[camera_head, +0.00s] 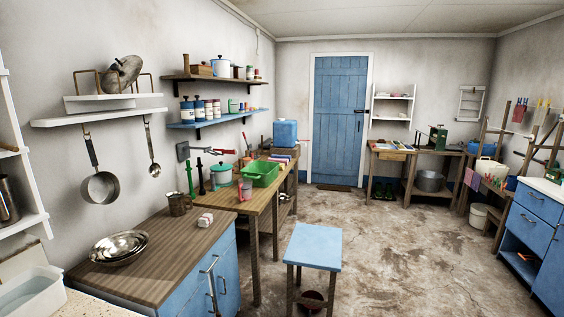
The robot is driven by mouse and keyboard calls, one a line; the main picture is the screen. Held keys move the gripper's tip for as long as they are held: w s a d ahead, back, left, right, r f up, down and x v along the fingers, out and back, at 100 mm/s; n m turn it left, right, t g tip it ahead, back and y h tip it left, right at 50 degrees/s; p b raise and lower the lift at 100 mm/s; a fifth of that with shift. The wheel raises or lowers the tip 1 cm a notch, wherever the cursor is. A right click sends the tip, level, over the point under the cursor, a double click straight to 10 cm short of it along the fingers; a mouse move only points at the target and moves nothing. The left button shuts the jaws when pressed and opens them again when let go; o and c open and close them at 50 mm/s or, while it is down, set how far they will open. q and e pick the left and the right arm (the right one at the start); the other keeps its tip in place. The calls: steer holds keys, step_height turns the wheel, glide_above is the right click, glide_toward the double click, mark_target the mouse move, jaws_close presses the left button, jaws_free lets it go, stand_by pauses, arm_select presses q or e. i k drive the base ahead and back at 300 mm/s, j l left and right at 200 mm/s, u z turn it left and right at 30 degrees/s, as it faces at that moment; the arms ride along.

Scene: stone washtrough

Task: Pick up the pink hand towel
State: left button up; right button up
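No thing in view is clearly the pink hand towel. Small pink-red cloth-like pieces (471,179) hang by the wooden rack at the right, beside a pale cloth or basin. Another small pink-red item (518,111) hangs higher on the rack at the far right. Both are too small to tell what they are. Neither of my grippers is in view.
A blue-topped stool (314,248) stands in the near middle. A wooden counter (165,250) with metal bowls (118,246) is at left, and a table with a green crate (262,173) lies behind it. Blue drawers (536,230) stand at right. The floor (410,260) between is clear.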

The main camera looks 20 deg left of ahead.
mark_target(286, 161)
steer(key=i+u, duration=0.15)
steer(key=u, duration=0.2)
steer(key=i+l+u, duration=0.1)
steer(key=u, duration=0.25)
steer(key=i+l+u, duration=0.15)
steer(key=u, duration=0.2)
steer(key=i+l, duration=0.2)
steer(key=i+l+u, duration=0.15)
steer(key=l, duration=0.3)
steer(key=i+l, duration=0.25)
steer(key=i+l+u, duration=0.1)
steer(key=l, duration=0.3)
steer(key=i+l, duration=0.25)
steer(key=i+l+u, duration=0.15)
steer(key=l, duration=0.3)
steer(key=i+l, duration=0.15)
steer(key=l, duration=0.2)
steer(key=i+l+u, duration=0.1)
steer(key=l, duration=0.3)
steer(key=i+l, duration=0.15)
steer(key=l, duration=0.2)
steer(key=i+l, duration=0.15)
steer(key=l, duration=0.2)
steer(key=i+l, duration=0.15)
steer(key=l, duration=0.2)
steer(key=i+l, duration=0.2)
steer(key=l, duration=0.15)
steer(key=i+l, duration=0.15)
steer(key=l, duration=0.2)
